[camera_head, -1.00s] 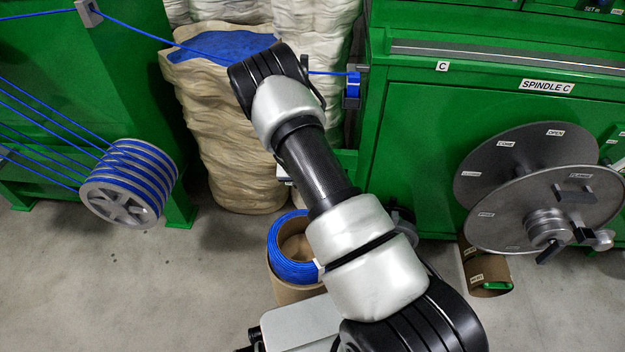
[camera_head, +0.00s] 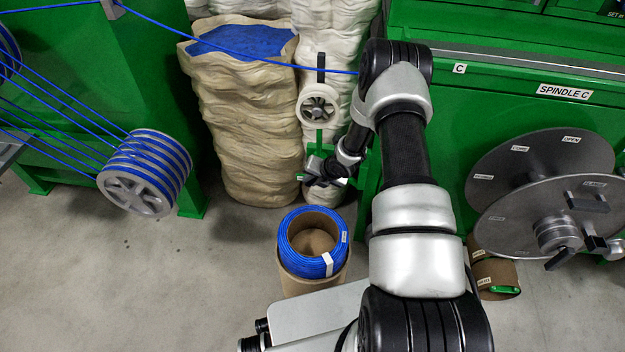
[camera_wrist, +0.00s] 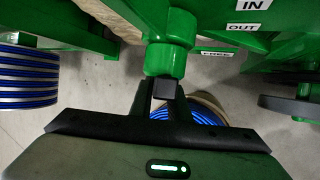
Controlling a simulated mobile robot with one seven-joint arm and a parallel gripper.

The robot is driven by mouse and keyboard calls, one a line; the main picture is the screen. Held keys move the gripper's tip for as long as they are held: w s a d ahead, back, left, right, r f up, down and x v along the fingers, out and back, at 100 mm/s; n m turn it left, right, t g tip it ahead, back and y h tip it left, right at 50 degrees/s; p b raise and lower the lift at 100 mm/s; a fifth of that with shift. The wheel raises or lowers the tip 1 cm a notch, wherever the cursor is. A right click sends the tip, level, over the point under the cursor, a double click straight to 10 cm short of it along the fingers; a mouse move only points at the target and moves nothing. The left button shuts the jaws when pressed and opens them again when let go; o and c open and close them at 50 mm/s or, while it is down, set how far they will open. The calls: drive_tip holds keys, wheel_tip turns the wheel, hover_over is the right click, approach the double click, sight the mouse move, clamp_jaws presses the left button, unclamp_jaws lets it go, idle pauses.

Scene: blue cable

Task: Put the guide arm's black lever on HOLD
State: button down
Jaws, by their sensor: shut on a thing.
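The guide arm shows in the head view as a green post (camera_head: 319,138) with a pale grooved wheel (camera_head: 318,103) at its top. In the wrist view its green hub (camera_wrist: 168,60) is just beyond my fingers. My gripper (camera_wrist: 164,92) is shut on the black lever (camera_wrist: 163,88), which shows as a small dark block under the hub. In the head view my gripper (camera_head: 318,168) is low beside the guide arm, and the lever is too small to tell there. A FREE label (camera_wrist: 217,53) is right of the hub; I cannot make out a HOLD label.
A blue cable (camera_head: 230,47) runs across above. A beige sack (camera_head: 240,125) stands behind left. A blue coil on a cardboard tube (camera_head: 312,240) stands on the floor in front. The green SPINDLE C cabinet (camera_head: 520,115) is at right, a cable spool (camera_head: 145,175) at left.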

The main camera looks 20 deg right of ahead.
drive_tip(key=shift+a, duration=0.1)
drive_tip(key=c, duration=1.7)
unclamp_jaws()
drive_tip(key=p+v, duration=0.3)
drive_tip(key=v, duration=1.4)
drive_tip(key=shift+s+r, duration=0.1)
drive_tip(key=shift+s, duration=0.05)
